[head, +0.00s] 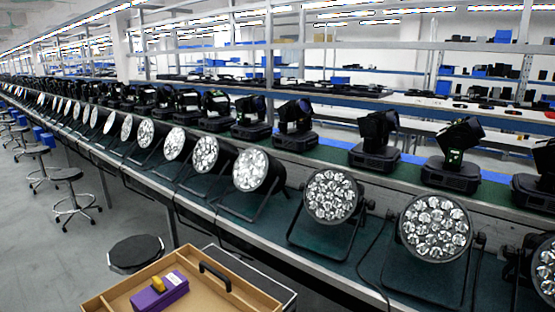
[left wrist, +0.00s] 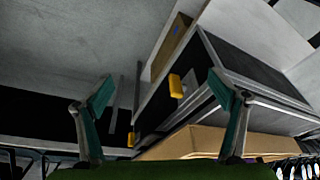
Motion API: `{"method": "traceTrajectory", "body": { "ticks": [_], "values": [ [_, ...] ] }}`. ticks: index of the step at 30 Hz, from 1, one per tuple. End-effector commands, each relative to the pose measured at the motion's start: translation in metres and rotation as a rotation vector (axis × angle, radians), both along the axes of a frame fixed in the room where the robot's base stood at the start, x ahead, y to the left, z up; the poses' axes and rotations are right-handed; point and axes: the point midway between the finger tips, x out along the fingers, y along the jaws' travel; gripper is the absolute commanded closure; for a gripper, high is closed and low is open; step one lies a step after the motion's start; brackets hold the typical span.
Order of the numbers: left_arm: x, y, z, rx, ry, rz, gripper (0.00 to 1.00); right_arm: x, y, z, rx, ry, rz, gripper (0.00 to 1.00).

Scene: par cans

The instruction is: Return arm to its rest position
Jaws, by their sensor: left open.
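My left gripper (left wrist: 160,88) shows in the left wrist view, with its two teal-padded fingers spread apart and nothing between them. Neither gripper nor arm is in the head view. Par cans (head: 333,196) with round multi-lens faces stand in a long row on the workbench (head: 330,240) in the head view. My right gripper is in neither view.
Round black stools (head: 136,251) stand left of the bench. Moving-head lights (head: 376,140) line the back.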

Motion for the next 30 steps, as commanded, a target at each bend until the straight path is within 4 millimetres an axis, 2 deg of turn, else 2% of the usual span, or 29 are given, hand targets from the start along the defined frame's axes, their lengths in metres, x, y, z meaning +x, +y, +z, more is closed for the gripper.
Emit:
{"method": "traceTrajectory", "body": {
  "ticks": [8, 12, 16, 20, 24, 30],
  "values": [
    [0.010, -0.002, -0.091, 0.005, 0.038, -0.008, 0.12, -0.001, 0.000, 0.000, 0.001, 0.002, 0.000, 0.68],
    [0.005, -0.003, -0.151, 0.007, 0.062, -0.013, 0.12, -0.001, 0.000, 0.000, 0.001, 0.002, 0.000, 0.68],
    [-0.009, -0.001, -0.209, 0.010, 0.084, -0.018, 0.12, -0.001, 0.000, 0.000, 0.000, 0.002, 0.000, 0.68],
    [-0.032, 0.002, -0.262, 0.012, 0.109, -0.023, 0.12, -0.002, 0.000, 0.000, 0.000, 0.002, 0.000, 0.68],
    [-0.065, 0.007, -0.312, 0.015, 0.135, -0.029, 0.12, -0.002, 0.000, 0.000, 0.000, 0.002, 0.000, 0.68],
    [-0.124, 0.017, -0.368, 0.020, 0.172, -0.037, 0.12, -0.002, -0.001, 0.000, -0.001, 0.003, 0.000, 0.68]
  ]
}}
